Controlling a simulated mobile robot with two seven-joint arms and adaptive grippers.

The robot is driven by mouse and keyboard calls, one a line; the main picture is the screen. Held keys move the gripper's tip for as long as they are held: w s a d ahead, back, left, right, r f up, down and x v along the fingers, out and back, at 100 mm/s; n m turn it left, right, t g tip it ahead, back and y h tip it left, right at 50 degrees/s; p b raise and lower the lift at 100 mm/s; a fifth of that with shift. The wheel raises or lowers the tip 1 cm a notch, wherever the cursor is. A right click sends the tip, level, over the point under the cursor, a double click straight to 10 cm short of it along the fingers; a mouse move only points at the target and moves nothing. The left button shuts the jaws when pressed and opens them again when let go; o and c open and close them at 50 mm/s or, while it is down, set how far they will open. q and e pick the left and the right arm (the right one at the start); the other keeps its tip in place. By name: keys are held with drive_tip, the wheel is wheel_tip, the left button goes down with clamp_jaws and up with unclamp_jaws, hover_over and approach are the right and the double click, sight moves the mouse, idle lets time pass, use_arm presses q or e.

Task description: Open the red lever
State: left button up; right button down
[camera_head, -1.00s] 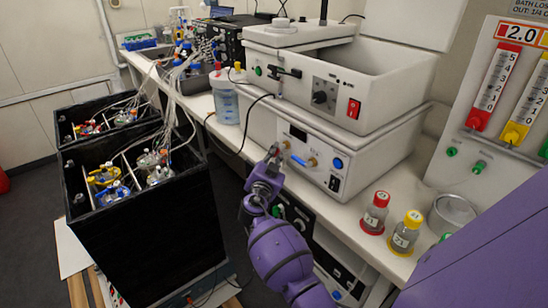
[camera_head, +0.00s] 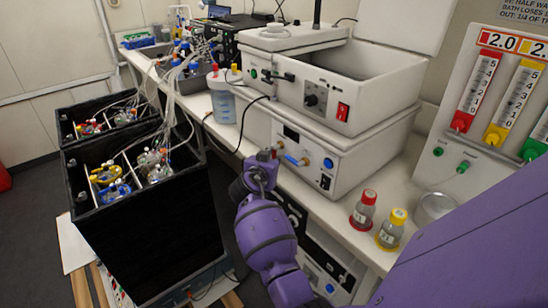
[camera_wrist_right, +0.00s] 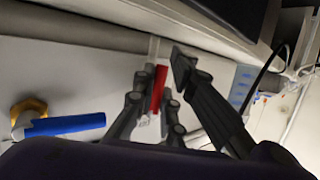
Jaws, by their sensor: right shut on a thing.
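The red lever (camera_wrist_right: 158,88) shows between the fingers of my right gripper in the right wrist view. A small red bit of it (camera_head: 275,152) shows beside the gripper in the head view, at the front of the white water-bath unit (camera_head: 340,140). My right gripper (camera_head: 264,158) is shut on the red lever, and its fingers also show in the wrist view (camera_wrist_right: 155,100). The gripper hides much of the lever in the head view. My left gripper is not in view.
A blue lever (camera_head: 292,160) on a brass valve sits just right of the gripper; it also shows in the wrist view (camera_wrist_right: 65,124). A black box (camera_head: 140,220) stands at left.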

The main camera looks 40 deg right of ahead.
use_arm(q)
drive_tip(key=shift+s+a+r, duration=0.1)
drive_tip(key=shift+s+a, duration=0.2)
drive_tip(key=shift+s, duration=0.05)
use_arm(e)
drive_tip(key=shift+s+d, duration=0.1)
drive_tip(key=shift+s, duration=0.05)
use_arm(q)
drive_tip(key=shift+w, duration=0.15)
use_arm(e)
drive_tip(key=c, duration=1.9)
unclamp_jaws()
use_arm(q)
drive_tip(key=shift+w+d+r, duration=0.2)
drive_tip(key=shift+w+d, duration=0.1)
use_arm(e)
drive_tip(key=shift+o, duration=0.4)
drive_tip(key=shift+s+a+r, duration=0.1)
drive_tip(key=shift+s+a, duration=0.05)
drive_tip(key=shift+a, duration=0.1)
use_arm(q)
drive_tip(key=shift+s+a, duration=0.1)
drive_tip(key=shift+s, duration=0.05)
use_arm(e)
drive_tip(key=v, duration=1.1)
drive_tip(key=shift+r, duration=0.3)
